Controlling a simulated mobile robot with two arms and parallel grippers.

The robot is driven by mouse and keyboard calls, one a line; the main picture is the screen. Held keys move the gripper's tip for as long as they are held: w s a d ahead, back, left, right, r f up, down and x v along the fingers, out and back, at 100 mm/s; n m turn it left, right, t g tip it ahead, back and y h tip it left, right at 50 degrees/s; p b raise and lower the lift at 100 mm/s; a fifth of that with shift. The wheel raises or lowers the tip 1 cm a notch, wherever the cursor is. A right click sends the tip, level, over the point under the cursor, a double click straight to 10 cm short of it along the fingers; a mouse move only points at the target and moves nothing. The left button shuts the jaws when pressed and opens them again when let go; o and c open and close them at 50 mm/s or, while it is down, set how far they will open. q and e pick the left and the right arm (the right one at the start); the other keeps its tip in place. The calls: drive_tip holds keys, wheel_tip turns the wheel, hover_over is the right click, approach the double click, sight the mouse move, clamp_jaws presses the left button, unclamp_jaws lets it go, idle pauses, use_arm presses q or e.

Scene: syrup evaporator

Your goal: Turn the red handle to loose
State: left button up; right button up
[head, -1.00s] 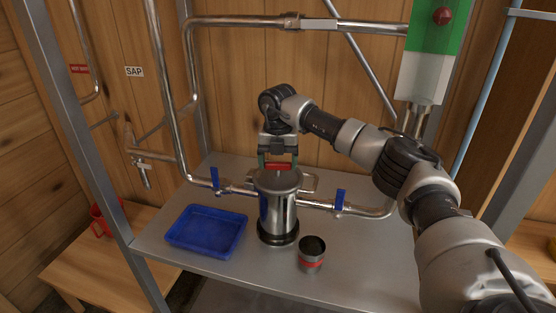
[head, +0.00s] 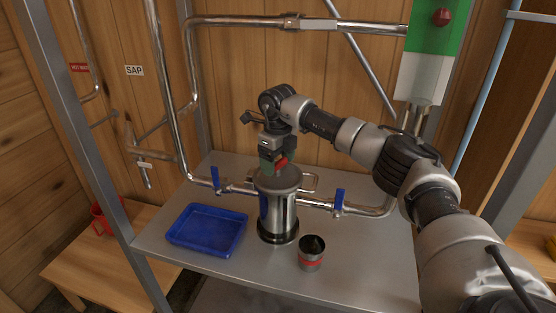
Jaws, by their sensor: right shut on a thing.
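The red handle (head: 281,162) sits on top of the upright steel canister (head: 278,213), which stands on the metal shelf. My right gripper (head: 273,166) points down over the canister's lid and is shut on the red handle. Its fingers hide part of the handle. The handle now lies at an angle across the lid. My left gripper does not show.
A blue tray (head: 207,231) lies left of the canister and a small dark cup with a red band (head: 311,254) stands at its front right. Pipes with blue valve levers (head: 339,200) run behind. A red mug (head: 103,217) stands on the lower wooden bench.

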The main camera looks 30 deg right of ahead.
sight(278, 162)
drive_tip(key=n, duration=0.4)
drive_tip(key=shift+n, duration=0.3)
drive_tip(key=n, duration=0.5)
drive_tip(key=shift+n, duration=0.3)
drive_tip(key=n, duration=0.8)
drive_tip(key=shift+n, duration=0.3)
drive_tip(key=o, duration=0.9)
wheel_tip(278, 162, up, 11)
drive_tip(key=b, duration=0.2)
drive_tip(key=shift+f+b, duration=0.1)
drive_tip(key=shift+b, duration=0.2)
